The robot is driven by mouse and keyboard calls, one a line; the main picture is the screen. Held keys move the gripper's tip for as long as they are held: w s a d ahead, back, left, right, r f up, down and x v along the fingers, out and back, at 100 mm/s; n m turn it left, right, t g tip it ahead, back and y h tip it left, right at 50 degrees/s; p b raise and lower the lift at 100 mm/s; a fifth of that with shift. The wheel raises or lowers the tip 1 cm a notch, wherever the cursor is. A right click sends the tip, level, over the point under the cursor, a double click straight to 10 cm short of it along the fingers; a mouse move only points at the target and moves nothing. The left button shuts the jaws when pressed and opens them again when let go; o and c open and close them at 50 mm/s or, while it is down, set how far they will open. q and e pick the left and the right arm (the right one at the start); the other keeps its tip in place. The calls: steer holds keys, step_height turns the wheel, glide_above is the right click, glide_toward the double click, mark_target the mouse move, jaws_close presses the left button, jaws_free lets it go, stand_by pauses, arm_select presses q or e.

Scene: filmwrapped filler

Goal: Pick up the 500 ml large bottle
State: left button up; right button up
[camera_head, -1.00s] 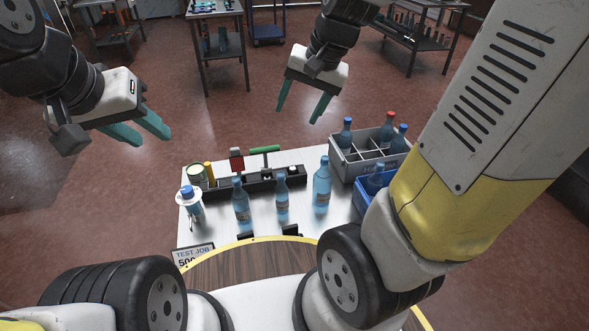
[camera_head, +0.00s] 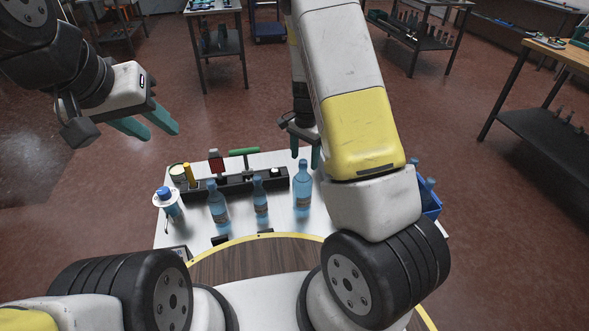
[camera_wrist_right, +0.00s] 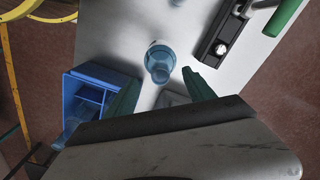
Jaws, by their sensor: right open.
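The largest of three blue bottles (camera_head: 302,190) stands upright on the white table, rightmost in the row; I take it to be the 500 ml one, as its label is unreadable. My right gripper (camera_head: 305,158) is open and points down just above and behind it in the head view. In the right wrist view, a blue bottle (camera_wrist_right: 160,64) stands just beyond the open fingertips (camera_wrist_right: 163,77), between their lines and not gripped. My left gripper (camera_head: 162,133) is open and empty, off the table's far left. The smaller bottles (camera_head: 218,203) and (camera_head: 260,202) stand to the left.
A black rack (camera_head: 235,184) with a green-handled tool (camera_head: 244,152) lies behind the bottles. A blue-capped container (camera_head: 167,204) stands at the left. A blue crate (camera_head: 431,204) is at the right, partly hidden by my right arm; it also shows in the wrist view (camera_wrist_right: 85,100).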

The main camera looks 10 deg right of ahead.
mark_target(303, 168)
steer(key=f, duration=0.5)
steer(key=shift+a, duration=0.2)
jaws_close()
